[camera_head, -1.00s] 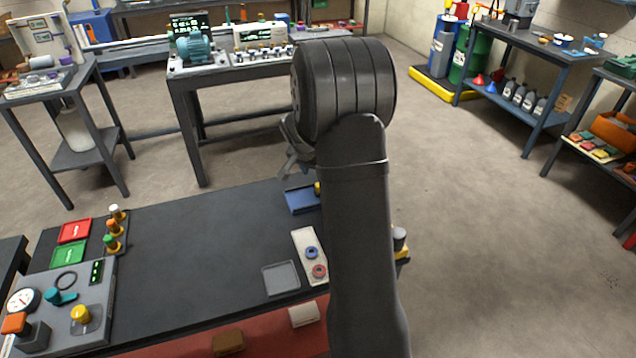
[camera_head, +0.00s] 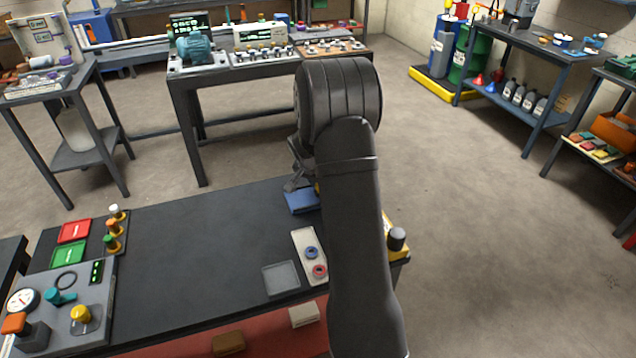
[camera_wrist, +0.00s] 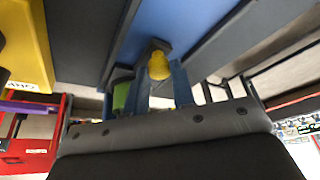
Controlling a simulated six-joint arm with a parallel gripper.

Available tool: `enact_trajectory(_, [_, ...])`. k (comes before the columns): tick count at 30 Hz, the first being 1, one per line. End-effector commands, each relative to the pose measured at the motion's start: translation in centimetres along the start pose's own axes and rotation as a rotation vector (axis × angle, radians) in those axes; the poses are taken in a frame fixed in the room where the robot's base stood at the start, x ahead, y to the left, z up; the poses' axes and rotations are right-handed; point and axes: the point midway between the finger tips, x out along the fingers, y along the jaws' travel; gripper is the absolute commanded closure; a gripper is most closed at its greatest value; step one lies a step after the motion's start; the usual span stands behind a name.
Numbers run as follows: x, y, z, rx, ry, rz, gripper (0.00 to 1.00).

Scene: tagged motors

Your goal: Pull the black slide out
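A blue block (camera_head: 302,201) lies at the far edge of the dark table, partly hidden behind my arm. In the wrist view, its blue surface (camera_wrist: 168,22) carries a yellow knob (camera_wrist: 158,65) on a small dark mount (camera_wrist: 157,46). I cannot clearly make out which part is the black slide. My gripper (camera_head: 292,184) is down close to the blue block. In the wrist view, my gripper (camera_wrist: 160,88) has its fingers apart, one on each side of the yellow knob. Whether they touch it I cannot tell.
A yellow box (camera_head: 390,243) with a black knob stands at the right table edge; a yellow body (camera_wrist: 24,45) shows in the wrist view. A pale plate with blue and red rings (camera_head: 309,256) and a grey tray (camera_head: 281,278) lie nearer. The table's middle is clear.

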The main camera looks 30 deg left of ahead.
Motion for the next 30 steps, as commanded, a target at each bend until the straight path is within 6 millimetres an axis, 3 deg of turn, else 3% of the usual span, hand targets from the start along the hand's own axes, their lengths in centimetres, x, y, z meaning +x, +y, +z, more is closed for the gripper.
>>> enact_trajectory(8, [-0.2, -0.5, 0.4, -0.002, 0.0, 0.0, 1.0])
enact_trajectory(21, [-2.8, -7.5, 6.8, -0.002, 0.0, -0.001, 1.0])
enact_trajectory(30, [-3.1, -8.2, 7.6, 0.0, 0.0, -0.002, 1.0])
